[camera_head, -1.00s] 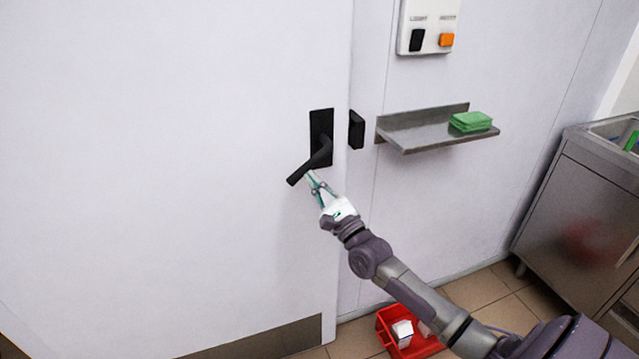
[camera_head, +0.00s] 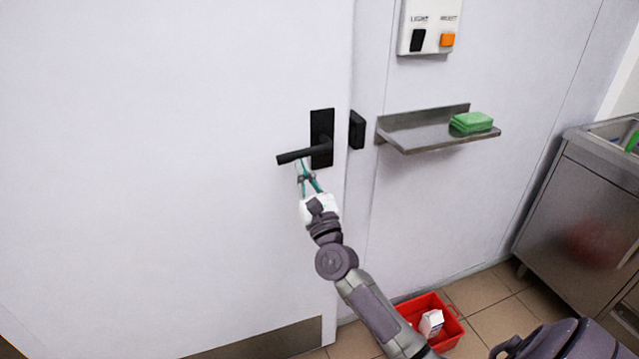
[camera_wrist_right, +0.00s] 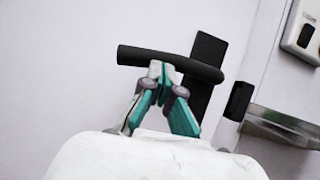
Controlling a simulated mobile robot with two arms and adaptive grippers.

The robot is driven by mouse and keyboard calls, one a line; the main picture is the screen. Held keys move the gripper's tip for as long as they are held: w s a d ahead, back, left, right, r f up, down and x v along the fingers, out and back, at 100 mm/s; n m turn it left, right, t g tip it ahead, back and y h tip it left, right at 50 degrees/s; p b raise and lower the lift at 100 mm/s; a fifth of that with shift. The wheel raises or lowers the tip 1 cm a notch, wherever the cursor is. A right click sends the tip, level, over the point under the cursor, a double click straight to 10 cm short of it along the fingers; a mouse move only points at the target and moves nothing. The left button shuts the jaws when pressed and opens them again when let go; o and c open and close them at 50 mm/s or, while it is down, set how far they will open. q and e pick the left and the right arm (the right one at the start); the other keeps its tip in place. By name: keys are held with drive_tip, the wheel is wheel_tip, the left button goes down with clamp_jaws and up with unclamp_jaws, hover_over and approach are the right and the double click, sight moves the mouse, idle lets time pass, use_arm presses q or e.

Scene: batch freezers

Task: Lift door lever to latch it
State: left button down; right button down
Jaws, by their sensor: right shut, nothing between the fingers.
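The black door lever (camera_head: 303,154) sticks out to the left from its black plate (camera_head: 321,126) on the white door (camera_head: 170,130). It is close to level, its free end slightly lower. My right gripper (camera_head: 302,164) is just beneath the lever, fingers pointing up, shut and empty. In the right wrist view the fingertips (camera_wrist_right: 160,69) meet at the underside of the lever (camera_wrist_right: 165,60) and seem to touch it. A black latch piece (camera_head: 357,130) is on the frame right of the door edge. My left gripper is not in view.
A steel shelf (camera_head: 415,131) with green pads (camera_head: 471,122) is on the wall at right. Above it is a switch box (camera_head: 428,27). A red crate (camera_head: 447,335) stands on the floor below. A steel cabinet (camera_head: 575,215) is at far right.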

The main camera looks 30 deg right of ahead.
drive_tip(key=shift+r, duration=0.1)
idle(0.4)
drive_tip(key=v, duration=1.2)
drive_tip(key=a+f+n+g+y, duration=0.25)
drive_tip(key=f+n, duration=0.45)
drive_tip(key=f, duration=0.5)
drive_tip(key=a+f+n+g+y, duration=0.1)
drive_tip(key=f+n+g+y, duration=0.15)
drive_tip(key=f+n, duration=0.7)
drive_tip(key=s+a+f+n+g, duration=0.1)
drive_tip(key=s+f+n+g, duration=0.25)
drive_tip(key=f, duration=0.65)
drive_tip(key=s+a+f+n+g, duration=0.1)
drive_tip(key=s+f+n+g, duration=0.3)
drive_tip(key=f, duration=0.6)
drive_tip(key=s+a+f+n+g, duration=0.25)
drive_tip(key=s+f+n, duration=0.45)
drive_tip(key=s+f, duration=0.65)
drive_tip(key=s+f+n+g, duration=0.3)
drive_tip(key=s+n, duration=0.1)
drive_tip(key=s, duration=0.6)
drive_tip(key=s+f+n+g, duration=0.4)
drive_tip(key=s+n, duration=0.1)
drive_tip(key=s, duration=0.6)
drive_tip(key=shift+f, duration=0.3)
